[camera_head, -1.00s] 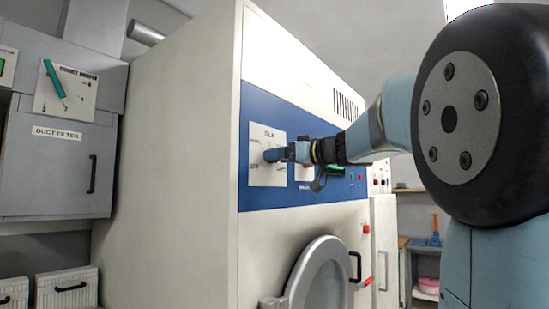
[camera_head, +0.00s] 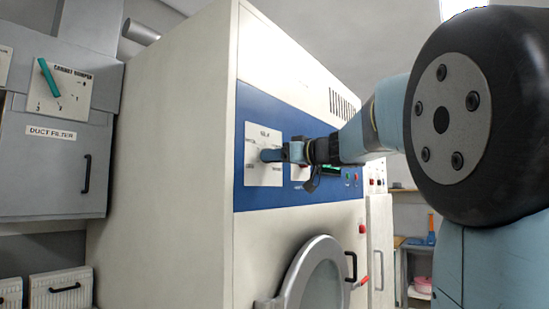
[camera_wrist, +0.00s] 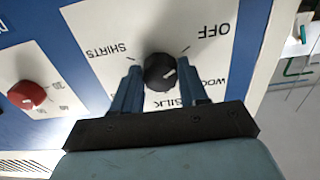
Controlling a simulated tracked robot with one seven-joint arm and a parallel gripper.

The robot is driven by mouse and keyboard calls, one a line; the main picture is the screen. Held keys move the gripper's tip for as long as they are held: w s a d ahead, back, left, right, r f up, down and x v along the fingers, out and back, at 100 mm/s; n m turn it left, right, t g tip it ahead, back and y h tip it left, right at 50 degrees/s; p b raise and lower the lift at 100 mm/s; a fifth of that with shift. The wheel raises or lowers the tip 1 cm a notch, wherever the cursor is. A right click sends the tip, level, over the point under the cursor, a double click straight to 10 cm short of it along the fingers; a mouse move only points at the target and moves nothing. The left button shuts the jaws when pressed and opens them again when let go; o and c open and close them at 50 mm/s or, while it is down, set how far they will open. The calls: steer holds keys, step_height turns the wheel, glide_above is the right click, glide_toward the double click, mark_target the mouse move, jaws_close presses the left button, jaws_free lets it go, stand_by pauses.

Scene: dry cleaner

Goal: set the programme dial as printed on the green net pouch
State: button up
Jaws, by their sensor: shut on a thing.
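The programme dial is a round black knob (camera_wrist: 158,70) on a white label plate (camera_head: 261,174) on the blue panel of a cream machine. In the wrist view the plate's words appear upside down: SHIRTS, OFF, SILK and a partly hidden WOOL. A short white mark lies on the right part of the knob's face; I cannot tell exactly which word it faces. My gripper (camera_wrist: 160,85) is shut on the knob, one finger on either side. In the head view my gripper (camera_head: 270,155) covers much of the dial. I see no green net pouch.
A red knob (camera_wrist: 27,95) sits beside the plate. The machine's round door (camera_head: 318,280) is below. A grey duct filter cabinet (camera_head: 50,165) with a green damper lever (camera_head: 48,77) stands at left. A shelf with a pink item (camera_head: 423,285) is at right.

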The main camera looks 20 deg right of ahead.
steer(key=m, duration=1.8)
steer(key=shift+s, duration=0.1)
steer(key=m, duration=0.4)
steer(key=shift+m, duration=6.7)
steer(key=shift+r, duration=0.1)
